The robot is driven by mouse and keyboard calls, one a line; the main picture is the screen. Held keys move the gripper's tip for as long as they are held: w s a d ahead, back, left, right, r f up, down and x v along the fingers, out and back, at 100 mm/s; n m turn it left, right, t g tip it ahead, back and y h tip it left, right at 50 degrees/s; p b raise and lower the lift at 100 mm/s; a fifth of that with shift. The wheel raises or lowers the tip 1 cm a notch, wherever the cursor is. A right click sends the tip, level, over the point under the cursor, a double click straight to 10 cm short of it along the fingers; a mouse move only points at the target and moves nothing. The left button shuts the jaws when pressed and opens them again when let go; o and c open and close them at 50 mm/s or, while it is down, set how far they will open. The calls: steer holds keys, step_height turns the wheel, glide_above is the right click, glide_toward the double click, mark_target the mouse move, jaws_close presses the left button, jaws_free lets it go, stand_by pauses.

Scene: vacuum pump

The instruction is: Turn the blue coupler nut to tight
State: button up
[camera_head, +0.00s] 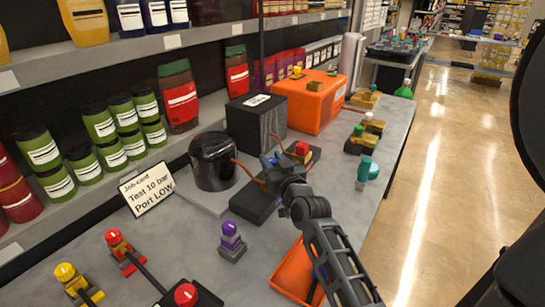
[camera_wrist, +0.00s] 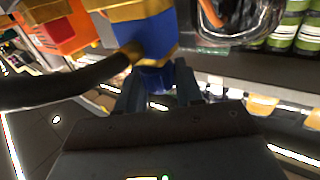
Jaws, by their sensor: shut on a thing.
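The blue coupler nut (camera_wrist: 155,78) shows in the wrist view, at the lower end of a larger blue body with a gold band (camera_wrist: 150,36). My gripper (camera_wrist: 158,92) is shut on the nut, with a finger on each side of it. In the head view my gripper (camera_head: 276,172) is at the black block (camera_head: 252,203) beside the black pump (camera_head: 212,162). My gripper mostly hides the nut there. I cannot tell how tight the nut is.
A job card (camera_head: 147,190) reads "Test 10 bar Port LOW". A black box (camera_head: 256,122) and an orange case (camera_head: 310,101) stand behind. A purple-topped fitting (camera_head: 231,240) and an orange tray (camera_head: 290,277) are near my arm. Shelves of jars line the left.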

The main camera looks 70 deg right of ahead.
mark_target(274, 165)
stand_by(0.4)
steer(key=o, duration=0.9)
steer(key=shift+o, duration=0.2)
steer(key=b+v, duration=0.2)
steer(key=v, duration=0.5)
steer(key=shift+a+f, duration=0.1)
steer(key=shift+f, duration=0.05)
steer(key=shift+s+a, duration=0.25)
steer(key=shift+o, duration=0.2)
